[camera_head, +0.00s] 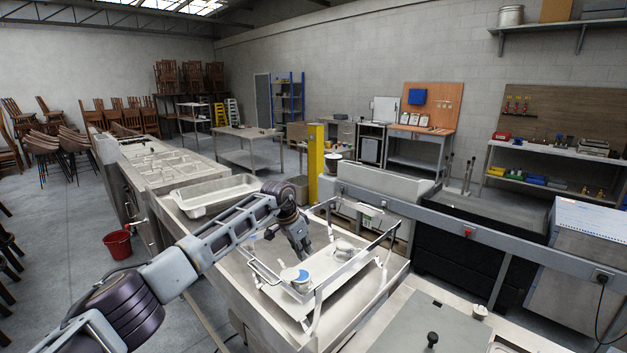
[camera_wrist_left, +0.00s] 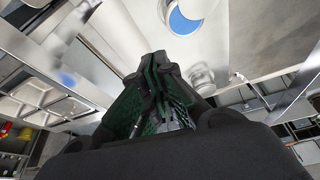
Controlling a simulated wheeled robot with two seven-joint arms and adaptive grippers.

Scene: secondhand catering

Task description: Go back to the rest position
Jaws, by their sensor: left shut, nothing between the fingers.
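My left arm reaches in from the left, and my left gripper (camera_head: 302,247) hangs fingers down above a white tray-like surface with a raised metal rail frame (camera_head: 318,297) on the steel counter. The gripper is shut with nothing in it. In the left wrist view its dark green-padded fingers (camera_wrist_left: 153,62) meet at their tips. A white round container with a blue top (camera_head: 297,277) stands in front of the gripper; a blue disc also shows in the left wrist view (camera_wrist_left: 184,18). A small metal item (camera_head: 344,249) is to the gripper's right. My right gripper is not visible.
A shallow steel pan (camera_head: 212,194) lies on the counter behind my arm. A yellow post (camera_head: 315,163) stands beyond the counter. A red bucket (camera_head: 118,245) is on the floor at left. A grey worktop with a black knob (camera_head: 432,339) is at front right.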

